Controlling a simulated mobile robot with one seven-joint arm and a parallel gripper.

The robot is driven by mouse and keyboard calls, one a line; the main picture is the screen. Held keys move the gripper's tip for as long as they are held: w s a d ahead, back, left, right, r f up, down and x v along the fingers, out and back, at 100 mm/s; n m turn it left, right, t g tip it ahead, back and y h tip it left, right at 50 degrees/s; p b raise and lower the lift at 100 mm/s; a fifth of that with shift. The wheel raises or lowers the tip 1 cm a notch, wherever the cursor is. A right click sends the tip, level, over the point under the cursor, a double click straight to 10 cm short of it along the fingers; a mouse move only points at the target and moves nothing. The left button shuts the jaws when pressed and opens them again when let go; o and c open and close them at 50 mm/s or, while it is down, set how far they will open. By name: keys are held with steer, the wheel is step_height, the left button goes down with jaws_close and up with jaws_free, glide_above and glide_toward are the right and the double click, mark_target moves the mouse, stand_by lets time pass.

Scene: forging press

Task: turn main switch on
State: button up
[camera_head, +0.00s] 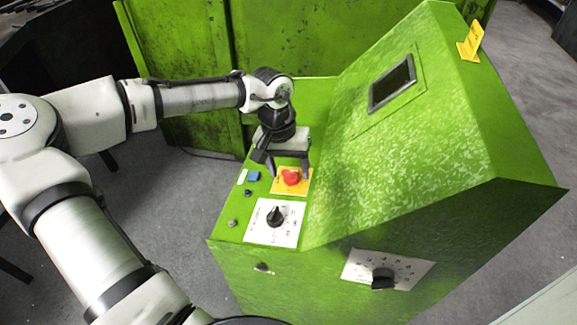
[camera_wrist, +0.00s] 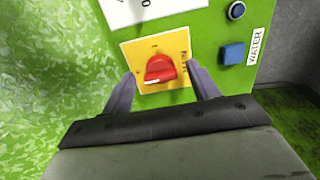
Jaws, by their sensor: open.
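The main switch is a red rotary knob (camera_head: 291,177) on a yellow plate (camera_head: 277,187), set on the sloping panel of the green control box. In the wrist view the red knob (camera_wrist: 160,70) shows a white mark at its lower left, on the yellow plate (camera_wrist: 183,43). My gripper (camera_head: 285,172) is over the plate with its fingers apart. In the wrist view the gripper (camera_wrist: 163,85) has one finger on each side of the knob, with gaps to it. Whether the fingertips touch the plate cannot be told.
A black selector knob (camera_head: 276,217) sits on a white plate nearby. A blue button (camera_head: 254,176) lies left of the yellow plate, beside a WATER label (camera_wrist: 256,46). The green box has a screen (camera_head: 392,84) on its raised face and another black knob (camera_head: 383,278) on its front.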

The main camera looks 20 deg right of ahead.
steer(key=shift+c, duration=0.3)
steer(key=c, duration=0.9)
steer(key=shift+c, duration=0.2)
steer(key=shift+r+m+p, duration=0.15)
steer(key=shift+m+p, duration=0.15)
steer(key=shift+p, duration=0.1)
steer(key=m+p, duration=0.2)
steer(key=shift+m, duration=0.3)
steer(key=m+p, duration=0.2)
steer(key=m, duration=0.3)
steer(key=shift+w+m+p, duration=0.1)
steer(key=shift+m+p, duration=0.2)
steer(key=shift+p, duration=0.1)
steer(key=m, duration=0.5)
steer(key=shift+w+f, duration=0.1)
steer(key=shift+f, duration=0.1)
steer(key=shift+w+m+b, duration=0.1)
steer(key=shift+m+b, duration=0.4)
steer(key=shift+m, duration=1.5)
